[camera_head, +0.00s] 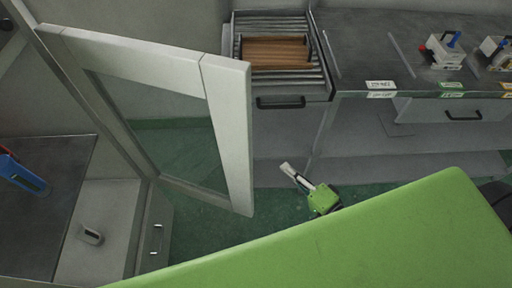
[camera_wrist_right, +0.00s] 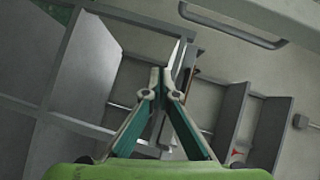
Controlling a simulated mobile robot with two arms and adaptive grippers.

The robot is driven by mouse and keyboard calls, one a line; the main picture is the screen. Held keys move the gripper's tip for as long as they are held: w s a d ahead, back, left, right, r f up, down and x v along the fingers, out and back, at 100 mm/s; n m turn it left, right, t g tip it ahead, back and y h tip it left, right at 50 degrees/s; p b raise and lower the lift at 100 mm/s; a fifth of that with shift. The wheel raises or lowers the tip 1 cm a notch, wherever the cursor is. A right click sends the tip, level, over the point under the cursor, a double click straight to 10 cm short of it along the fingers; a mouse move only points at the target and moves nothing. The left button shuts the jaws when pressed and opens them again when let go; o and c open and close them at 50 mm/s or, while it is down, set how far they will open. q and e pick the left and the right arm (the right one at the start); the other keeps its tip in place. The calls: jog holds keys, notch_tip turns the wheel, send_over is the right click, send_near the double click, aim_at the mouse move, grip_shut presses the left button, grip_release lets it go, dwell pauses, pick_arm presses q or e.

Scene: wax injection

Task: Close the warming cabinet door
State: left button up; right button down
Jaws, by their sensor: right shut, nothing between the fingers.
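The warming cabinet door (camera_head: 227,125), a pale frame around a glass pane, stands open in the head view. It swings out from the cabinet (camera_head: 140,225) at the left and reaches toward the middle. My right gripper (camera_head: 286,168) is to the right of the door's free edge, low in front of the drawers, apart from the door in the picture. Its fingers are together and empty; the wrist view also shows the closed fingertips (camera_wrist_right: 161,72). My left gripper is in neither view.
A grey counter (camera_head: 375,60) with small white devices (camera_head: 445,50) runs to the right. A blue object (camera_head: 22,176) is at the far left. Green floor shows between door and drawers.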

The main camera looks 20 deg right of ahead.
notch_tip(320, 180, up, 6)
jog(key=a+m+t+y, duration=0.1)
jog(key=a+m, duration=0.1)
jog(key=p+x, duration=0.2)
jog(key=x, duration=0.8)
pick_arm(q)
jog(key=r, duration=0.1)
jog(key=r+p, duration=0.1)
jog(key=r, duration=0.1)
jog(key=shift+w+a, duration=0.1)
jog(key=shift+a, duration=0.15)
pick_arm(e)
jog(key=s+a, duration=0.2)
jog(key=a, duration=0.1)
jog(key=shift+s+r, duration=0.25)
